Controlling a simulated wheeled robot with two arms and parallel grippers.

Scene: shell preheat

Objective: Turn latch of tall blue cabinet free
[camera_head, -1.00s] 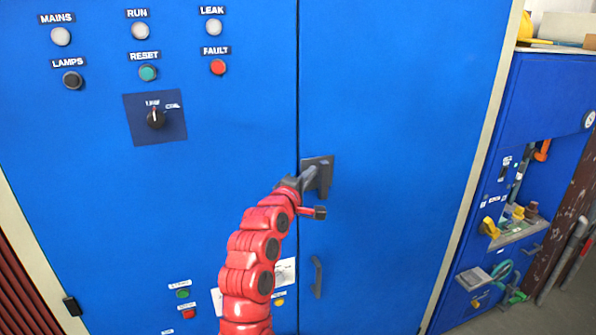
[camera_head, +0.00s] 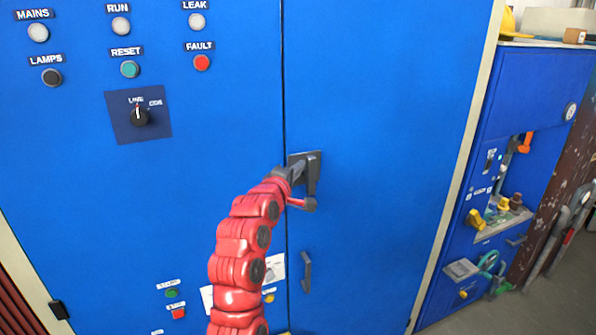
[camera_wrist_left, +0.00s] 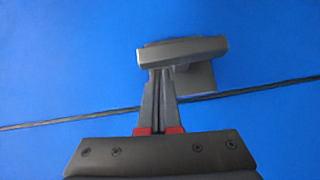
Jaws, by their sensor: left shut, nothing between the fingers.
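The tall blue cabinet (camera_head: 390,130) fills most of the head view. Its dark grey latch (camera_head: 312,172) sits on a plate just right of the door seam, with its bar running roughly down along the seam. My left gripper (camera_head: 299,172) is at the latch, at the left side of its bar. In the left wrist view, the shut fingers (camera_wrist_left: 161,74) end at the latch bar (camera_wrist_left: 185,50), with nothing between them. They look touching or very close; I cannot tell which. The bar hides part of the plate. My right gripper is not in view.
A dark door handle (camera_head: 306,271) is below the latch. The left door carries labelled lamps, buttons and a rotary switch (camera_head: 140,117). A lower blue unit (camera_head: 532,95) with tools and valves stands to the right.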

